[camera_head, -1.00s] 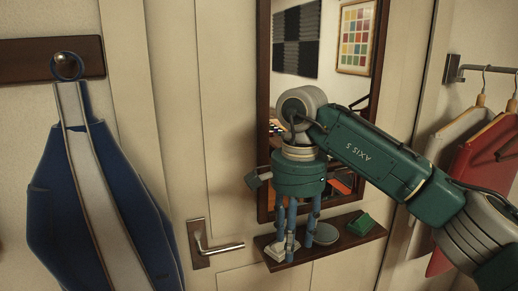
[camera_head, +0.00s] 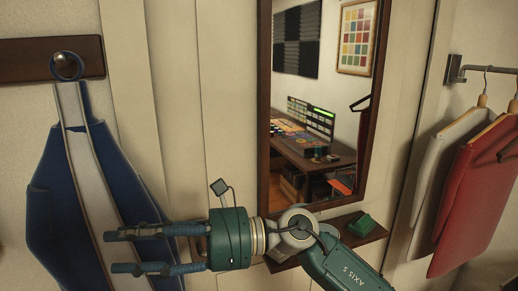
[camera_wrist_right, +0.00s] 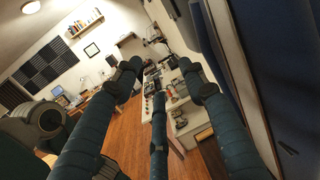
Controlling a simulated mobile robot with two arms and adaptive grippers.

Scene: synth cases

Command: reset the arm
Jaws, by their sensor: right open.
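My right arm is dark green and comes in from the lower right of the head view. Its right gripper (camera_head: 112,252) points left, its blue fingers spread apart and open with nothing between them. The fingers overlap the lower part of a hanging blue bag or garment (camera_head: 65,190) with a pale strap; I cannot tell if they touch it. In the right wrist view the open fingers (camera_wrist_right: 160,85) reach out over a room with nothing held. My left gripper is not in view.
A dark-framed mirror (camera_head: 264,110) hangs on the pale door (camera_head: 228,120). Below it is a small shelf (camera_head: 375,236), partly behind my arm, with a green item (camera_head: 362,224). A red garment (camera_head: 475,190) hangs from a rail at right.

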